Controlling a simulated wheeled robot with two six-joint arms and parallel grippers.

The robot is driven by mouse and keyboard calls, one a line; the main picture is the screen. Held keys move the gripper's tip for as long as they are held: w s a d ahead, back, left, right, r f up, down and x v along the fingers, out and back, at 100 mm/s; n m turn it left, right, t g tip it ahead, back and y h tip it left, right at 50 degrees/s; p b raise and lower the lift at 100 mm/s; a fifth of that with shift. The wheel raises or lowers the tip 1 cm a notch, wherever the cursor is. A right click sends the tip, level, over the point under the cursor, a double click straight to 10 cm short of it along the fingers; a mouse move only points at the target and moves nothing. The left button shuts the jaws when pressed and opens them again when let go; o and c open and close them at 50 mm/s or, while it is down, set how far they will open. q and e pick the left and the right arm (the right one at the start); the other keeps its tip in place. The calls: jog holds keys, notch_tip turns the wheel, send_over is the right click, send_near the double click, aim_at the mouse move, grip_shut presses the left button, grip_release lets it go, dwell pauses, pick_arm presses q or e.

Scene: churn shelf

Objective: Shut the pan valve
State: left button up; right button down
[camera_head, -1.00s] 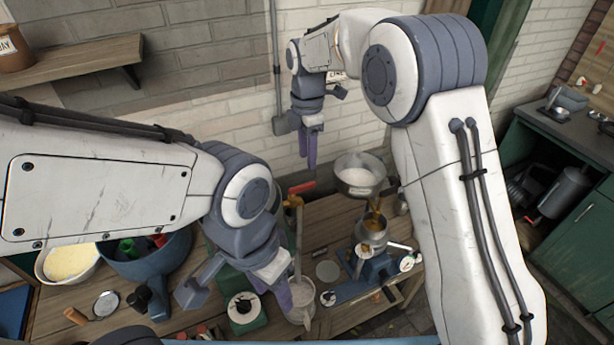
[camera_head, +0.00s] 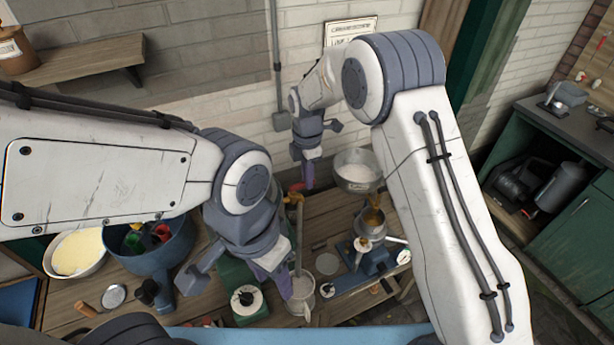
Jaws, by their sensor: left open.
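The metal pan (camera_head: 357,172) holds something pale and stands at the right rear of the wooden bench. A golden-brown part or stream (camera_head: 374,205) shows below it, above a small metal cup (camera_head: 369,224); I cannot tell which. A brass fitting (camera_head: 293,198) with a small red part (camera_head: 297,187) stands left of the pan. My right gripper (camera_head: 309,183) points down just beside this red part, left of the pan; contact and finger gap are unclear. Which part is the pan valve is unclear.
A blue pot (camera_head: 150,255) and a bowl with yellow contents (camera_head: 76,254) crowd the bench's left. A green device with a round dial (camera_head: 246,302) and a blue stand (camera_head: 368,265) are in front. A pipe (camera_head: 275,60) runs down the brick wall.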

jog(key=shift+s+m, duration=0.1)
jog(key=shift+m, duration=0.2)
jog(key=shift+s+a+r+m+b, duration=0.1)
jog(key=shift+s+a+m+b, duration=0.6)
jog(key=shift+m, duration=2.2)
jog(key=shift+s+a+f+m+b, duration=0.1)
jog(key=shift+s+m+b, duration=0.25)
jog(key=shift+s+m, duration=1.7)
jog(key=shift+a+r+m+b, duration=0.1)
jog(key=shift+a+m+b, duration=0.35)
jog(key=shift+m, duration=3.3)
jog(key=c, duration=0.9)
grip_release()
notch_tip(320, 180, up, 10)
jog(key=b, duration=0.3)
jog(key=shift+r, duration=0.2)
